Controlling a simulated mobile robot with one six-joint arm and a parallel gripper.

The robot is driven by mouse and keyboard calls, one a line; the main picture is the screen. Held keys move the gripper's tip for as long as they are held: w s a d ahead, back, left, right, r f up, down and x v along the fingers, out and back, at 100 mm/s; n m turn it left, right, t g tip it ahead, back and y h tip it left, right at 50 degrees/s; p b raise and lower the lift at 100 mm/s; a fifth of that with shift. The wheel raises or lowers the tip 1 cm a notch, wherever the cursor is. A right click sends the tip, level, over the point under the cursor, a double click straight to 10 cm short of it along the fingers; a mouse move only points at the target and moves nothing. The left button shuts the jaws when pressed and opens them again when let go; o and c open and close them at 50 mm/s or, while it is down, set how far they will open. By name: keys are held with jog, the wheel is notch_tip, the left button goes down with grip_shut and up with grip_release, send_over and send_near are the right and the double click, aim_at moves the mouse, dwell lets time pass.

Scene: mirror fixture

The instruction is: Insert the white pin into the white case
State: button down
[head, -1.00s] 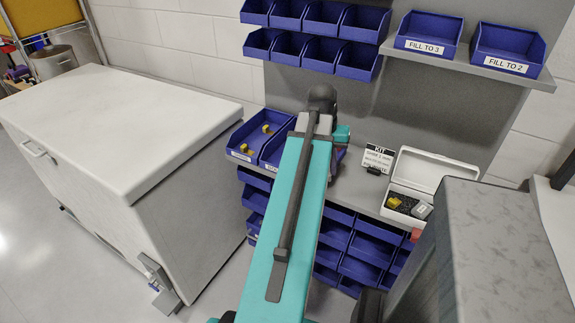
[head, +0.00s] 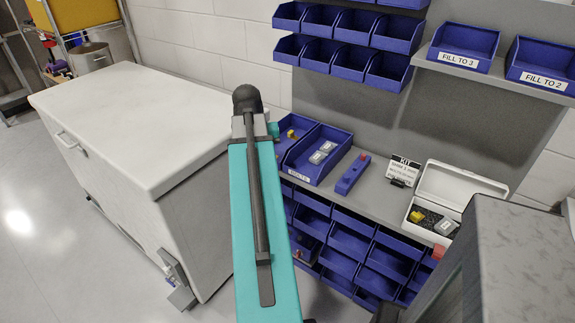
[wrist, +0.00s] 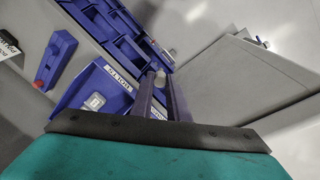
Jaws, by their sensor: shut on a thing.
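My gripper (wrist: 156,95) shows in the wrist view as two dark fingers, shut on a small whitish piece at their tips that looks like the white pin (wrist: 160,78). In the head view my teal arm hides the fingers and the pin. The white case (head: 458,185) stands with its lid up at the right end of the grey bench. A yellow piece and a grey-white piece sit in its dark insert. My gripper is well to the left of the case, apart from it.
A blue bin with two grey-white blocks (head: 321,153) and a blue bar-shaped holder (head: 352,174) lie between arm and case. A kit sign (head: 402,171) stands beside the case. A large white-topped cabinet (head: 140,110) is at left.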

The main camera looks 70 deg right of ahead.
jog(key=w+a+n+t, duration=0.1)
jog(key=w+a+n, duration=0.5)
jog(key=w+a, duration=1.6)
jog(key=w+a+n, duration=0.3)
jog(key=w+a, duration=0.1)
jog(key=a, duration=1)
jog(key=w+a+n+t, duration=0.1)
jog(key=w+a+n, duration=0.2)
jog(key=a, duration=1.2)
jog(key=shift+w+r, duration=0.4)
jog(key=shift+w, duration=0.8)
jog(key=shift+d, duration=0.15)
